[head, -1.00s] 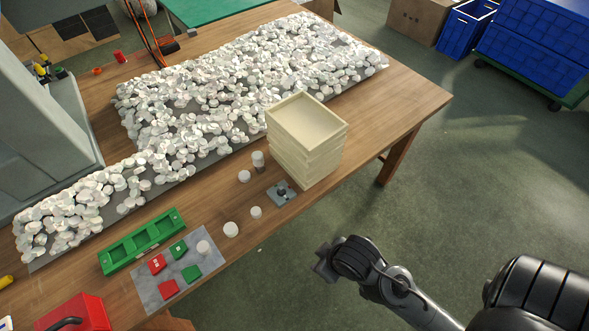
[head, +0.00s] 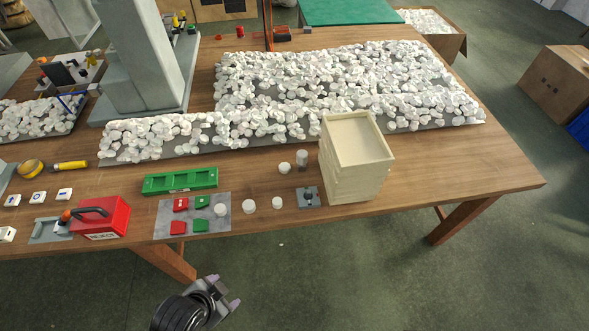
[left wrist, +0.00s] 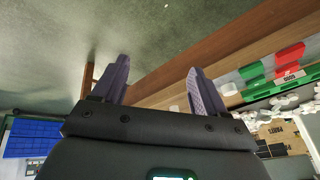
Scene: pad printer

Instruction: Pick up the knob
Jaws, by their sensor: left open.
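Several loose white knobs stand on the table's front part: one knob (head: 249,206), a second knob (head: 277,203), a third farther back (head: 284,168), and one on the grey mat (head: 221,210). I cannot tell which one the task means. A grey fixture (head: 308,197) with a dark middle sits to their right. My left gripper (head: 225,290) is open and empty, below the table's front edge in the head view, apart from all knobs. In the left wrist view its two fingers (left wrist: 158,75) are spread, with the table edge beyond. My right gripper is not in view.
A large heap of white knobs (head: 340,85) covers the back of the table. Cream stacked trays (head: 355,165) stand right of the fixture. A green tray (head: 180,181), red and green pads on a grey mat (head: 165,222), and a red box (head: 103,220) lie left.

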